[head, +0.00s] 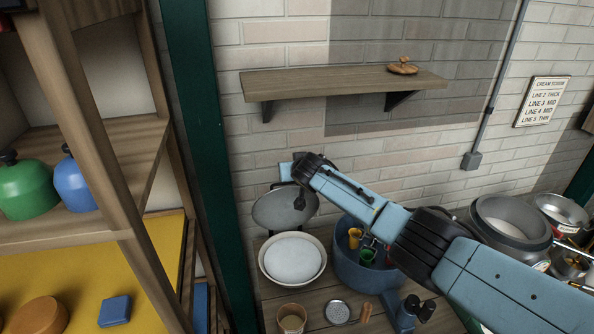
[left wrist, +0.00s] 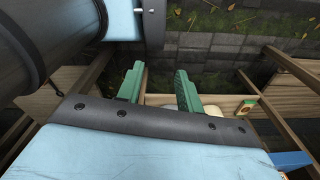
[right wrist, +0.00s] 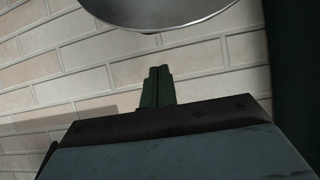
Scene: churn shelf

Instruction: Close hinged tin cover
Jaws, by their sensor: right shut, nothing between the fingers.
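The round tin (head: 266,262) has a pale rim and a white inside, and sits on the wooden bench. Its grey round cover (head: 270,210) stands open and steeply tilted at the tin's back edge. The cover's metal rim also crosses the top of the right wrist view (right wrist: 165,22). My right gripper (right wrist: 158,72) is shut and empty, its fingertips just short of the cover in that view. In the head view its fingertips are not clear; its wrist is at the cover's top. My left gripper (left wrist: 159,75) is open and empty, away from the tin and out of the head view.
A blue pot (head: 345,272) with coloured cups stands right of the tin, under my right arm. A small cup (head: 292,320) and a round strainer (head: 337,312) lie in front. A wall shelf (head: 330,82) hangs above. A green post (head: 205,150) stands left.

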